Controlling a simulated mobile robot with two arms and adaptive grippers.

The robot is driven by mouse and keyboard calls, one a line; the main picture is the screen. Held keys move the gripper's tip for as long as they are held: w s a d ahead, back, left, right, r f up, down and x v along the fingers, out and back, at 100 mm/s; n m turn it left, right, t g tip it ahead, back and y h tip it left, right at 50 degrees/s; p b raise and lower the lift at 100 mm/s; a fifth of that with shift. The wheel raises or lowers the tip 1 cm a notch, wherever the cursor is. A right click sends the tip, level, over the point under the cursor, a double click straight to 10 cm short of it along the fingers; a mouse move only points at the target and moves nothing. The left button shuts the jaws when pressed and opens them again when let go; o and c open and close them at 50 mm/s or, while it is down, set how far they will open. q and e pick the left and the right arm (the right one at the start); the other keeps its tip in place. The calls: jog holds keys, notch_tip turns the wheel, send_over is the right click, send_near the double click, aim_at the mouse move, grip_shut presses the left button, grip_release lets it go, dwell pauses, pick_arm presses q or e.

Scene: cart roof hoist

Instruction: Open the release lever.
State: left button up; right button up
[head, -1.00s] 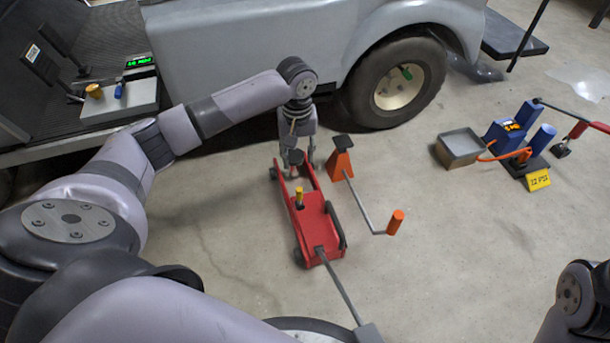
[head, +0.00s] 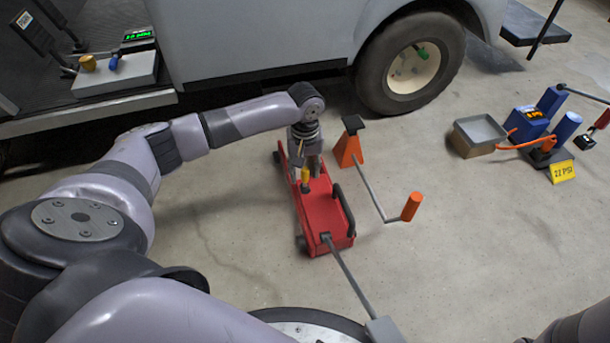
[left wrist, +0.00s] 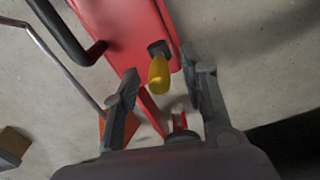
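A red floor jack (head: 322,215) stands on the concrete. On it a short lever with a yellow grip (head: 305,175) sticks up; it also shows as a yellow grip (left wrist: 158,73) in the left wrist view. No label confirms that it is the release lever. My left gripper (head: 308,178) is over the jack, pointing down at the lever. In the left wrist view the left gripper (left wrist: 160,65) is open, with the yellow grip between its two spread fingers, nearer the right one. I see no finger clearly touching it. My right gripper is out of view.
The jack's long handle (head: 350,280) reaches toward me. An orange stand (head: 348,152) with a crank (head: 411,206) is close on the right. The vehicle's wheel (head: 410,70) is behind. A blue pump (head: 530,122) and grey tray (head: 481,132) stand farther right, with open floor between.

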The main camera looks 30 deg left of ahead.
pick_arm(q)
jog(key=shift+f, duration=0.45)
jog(key=shift+c, duration=0.5)
grip_shut()
